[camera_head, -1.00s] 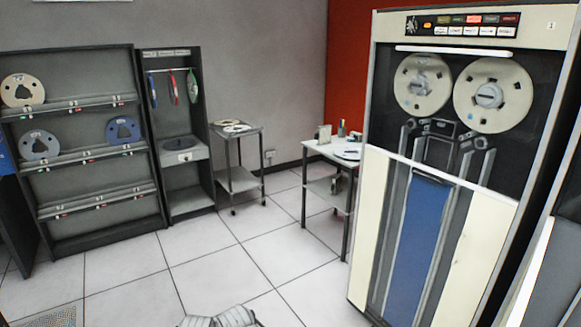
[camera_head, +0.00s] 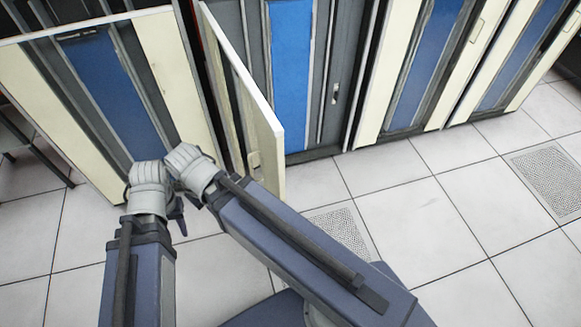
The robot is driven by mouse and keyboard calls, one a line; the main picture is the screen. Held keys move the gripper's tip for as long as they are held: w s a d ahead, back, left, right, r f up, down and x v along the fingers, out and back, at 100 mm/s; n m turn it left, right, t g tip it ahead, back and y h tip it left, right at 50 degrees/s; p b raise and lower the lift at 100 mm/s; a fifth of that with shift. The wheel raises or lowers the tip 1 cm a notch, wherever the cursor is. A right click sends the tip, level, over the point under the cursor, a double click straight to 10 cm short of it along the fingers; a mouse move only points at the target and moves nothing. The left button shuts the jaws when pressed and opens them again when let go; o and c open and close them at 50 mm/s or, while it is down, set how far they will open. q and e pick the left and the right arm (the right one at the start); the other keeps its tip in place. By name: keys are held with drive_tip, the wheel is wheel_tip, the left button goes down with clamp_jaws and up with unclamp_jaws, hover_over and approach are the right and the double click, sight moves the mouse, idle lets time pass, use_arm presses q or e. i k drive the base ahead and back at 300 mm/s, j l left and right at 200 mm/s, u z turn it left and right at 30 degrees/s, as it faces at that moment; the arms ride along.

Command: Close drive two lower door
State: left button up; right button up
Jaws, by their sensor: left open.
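The lower door (camera_head: 262,128) of the second drive stands open in the head view. It is a cream panel swung out toward me, seen nearly edge-on, with a small handle recess near its lower corner. Behind it the drive's lower interior (camera_head: 341,60) shows dark grey, with a blue panel. My left gripper (camera_head: 178,217) is just left of the open door, in front of the first drive. Only a small dark part of it shows, below the pale wrist joints, and it appears apart from the door. My right gripper is out of view.
The first drive's closed cream and blue front (camera_head: 168,70) stands at the left. More closed drives (camera_head: 425,65) stand to the right. The tiled floor (camera_head: 420,215) in front is clear, with perforated tiles (camera_head: 548,180). Dark table legs show at the far left.

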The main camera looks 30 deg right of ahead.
sight(240, 114)
drive_tip(key=j+z, duration=0.5)
drive_tip(key=z, duration=0.15)
drive_tip(key=j+z, duration=0.2)
drive_tip(key=z, duration=0.15)
drive_tip(key=j, duration=0.55)
drive_tip(key=k+j+z, duration=0.1)
drive_tip(key=j, duration=0.5)
drive_tip(key=k+j+z, duration=0.1)
drive_tip(key=j, duration=0.45)
drive_tip(key=k+j, duration=0.15)
drive_tip(key=j, duration=0.4)
